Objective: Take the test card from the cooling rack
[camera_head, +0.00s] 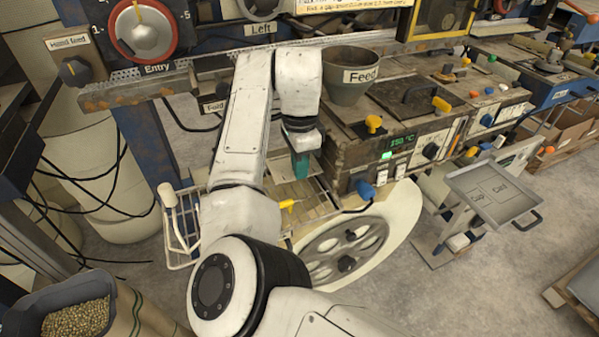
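My gripper (301,163) points down in the middle of the view, in front of the machine and left of its green display. A teal part shows at its lower end; I cannot tell whether it is a finger or something held. Whether the fingers are open or shut does not show. A white wire rack (172,232) stands at the left, partly hidden behind my arm; it may be the cooling rack, but no label shows. I cannot make out a test card on it. A grey tray (480,203) marked "Cup" and "Card" is at the right, with no loose card visible on it.
The machine (350,150) with its "Feed" funnel (350,85), knobs and levers runs across the back. A large wheel (345,250) is below it. A bin of pellets (78,318) is at lower left. Floor is open at lower right, beside a pallet (578,285).

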